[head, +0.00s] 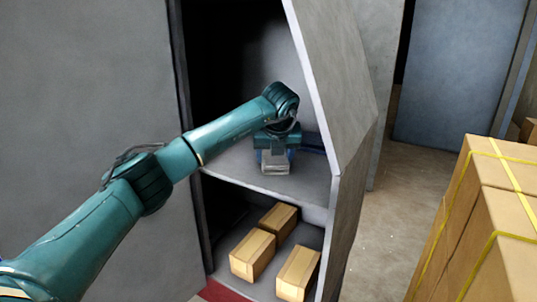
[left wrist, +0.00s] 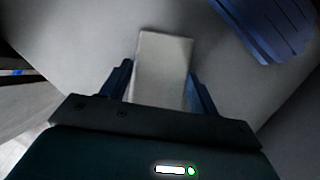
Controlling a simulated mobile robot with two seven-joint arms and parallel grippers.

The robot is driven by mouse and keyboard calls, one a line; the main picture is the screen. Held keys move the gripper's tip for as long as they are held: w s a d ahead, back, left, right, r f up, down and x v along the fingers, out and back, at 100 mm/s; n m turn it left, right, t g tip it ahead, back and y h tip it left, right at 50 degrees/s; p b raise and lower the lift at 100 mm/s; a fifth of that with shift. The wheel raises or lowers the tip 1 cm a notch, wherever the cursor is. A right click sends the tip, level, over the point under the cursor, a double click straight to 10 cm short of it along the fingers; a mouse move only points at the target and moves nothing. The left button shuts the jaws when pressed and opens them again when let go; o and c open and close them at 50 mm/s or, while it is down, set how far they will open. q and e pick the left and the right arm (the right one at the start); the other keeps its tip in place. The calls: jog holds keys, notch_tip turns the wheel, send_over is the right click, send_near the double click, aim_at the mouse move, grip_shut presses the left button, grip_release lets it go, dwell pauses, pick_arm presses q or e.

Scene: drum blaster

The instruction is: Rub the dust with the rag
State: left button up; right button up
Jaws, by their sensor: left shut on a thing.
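My left gripper (head: 275,156) is inside the cabinet, over its middle shelf (head: 310,182). It points down and is shut on the rag (left wrist: 163,62), a pale grey, block-like piece between the two dark blue fingers in the left wrist view. In the head view the rag (head: 275,168) shows as a light patch low at the gripper, at or close to the shelf; I cannot tell whether it touches. I cannot make out the dust on the grey surface; the gripper and arm hide part of the shelf. My right gripper is not in view.
A blue ribbed object (left wrist: 268,25) lies near the rag, on the shelf's right side in the head view (head: 313,144). Cardboard boxes (head: 254,254) sit in the lower compartment. Taped cartons (head: 500,215) stand further right.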

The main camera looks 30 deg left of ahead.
aim_at(287, 160)
pick_arm(q)
jog(key=shift+s+d+f, duration=0.1)
jog(key=shift+s+d, duration=0.1)
jog(key=shift+d, duration=1.7)
jog(key=shift+b, duration=0.3)
jog(key=shift+a, duration=0.1)
jog(key=shift+w+a, duration=0.15)
jog(key=shift+a, duration=1.5)
jog(key=shift+w+a, duration=0.15)
jog(key=shift+a, duration=1.9)
jog(key=shift+w+a+p, duration=0.2)
jog(key=shift+a+p, duration=0.2)
jog(key=shift+a, duration=3.15)
